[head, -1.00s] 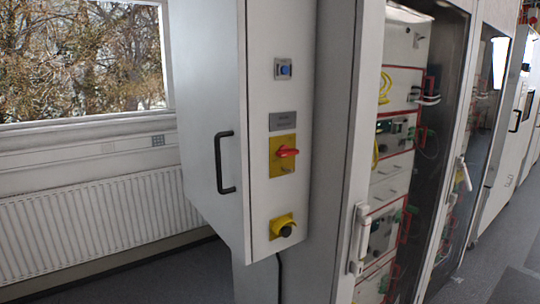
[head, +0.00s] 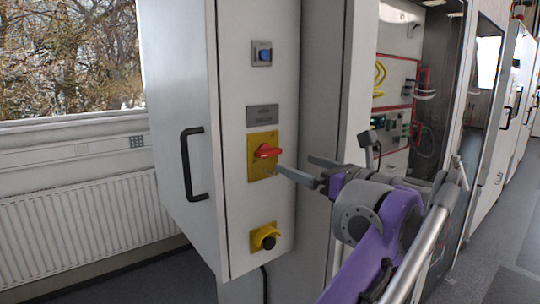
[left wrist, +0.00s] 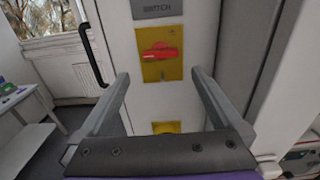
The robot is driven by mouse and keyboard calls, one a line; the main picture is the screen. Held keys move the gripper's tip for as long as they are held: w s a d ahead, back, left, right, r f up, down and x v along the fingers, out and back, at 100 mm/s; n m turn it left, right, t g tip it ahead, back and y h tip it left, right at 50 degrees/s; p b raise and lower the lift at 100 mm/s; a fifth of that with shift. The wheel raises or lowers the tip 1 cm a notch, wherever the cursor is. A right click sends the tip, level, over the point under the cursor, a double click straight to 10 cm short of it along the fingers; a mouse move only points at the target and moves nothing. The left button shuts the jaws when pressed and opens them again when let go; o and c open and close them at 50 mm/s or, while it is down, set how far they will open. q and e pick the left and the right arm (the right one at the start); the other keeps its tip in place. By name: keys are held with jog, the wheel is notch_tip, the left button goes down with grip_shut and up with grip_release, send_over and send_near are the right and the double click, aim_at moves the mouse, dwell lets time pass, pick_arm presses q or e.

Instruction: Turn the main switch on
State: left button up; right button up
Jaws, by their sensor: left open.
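The main switch is a red rotary handle (head: 268,151) on a yellow plate (head: 257,171), on the narrow white face of a cabinet. Its handle lies roughly level. In the left wrist view, the red handle (left wrist: 159,53) shows ahead, between and beyond the fingertips. My left gripper (head: 295,165) is open and empty, just right of the switch plate in the head view. In the left wrist view, the spread fingers (left wrist: 160,73) point toward the plate, with nothing between them. I cannot tell any contact with the handle. My right gripper is not in view.
A blue button (head: 263,54) sits above the switch, and a black knob on a yellow base (head: 264,237) sits below it. A black door handle (head: 193,164) stands out at left. A radiator (head: 80,215) lines the wall. Glass-fronted equipment racks stand at right.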

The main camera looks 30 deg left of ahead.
aim_at(272, 154)
pick_arm(q)
jog(key=x, duration=1)
jog(key=shift+d+r, duration=0.1)
jog(key=c, duration=1.2)
jog(key=shift+o, duration=0.2)
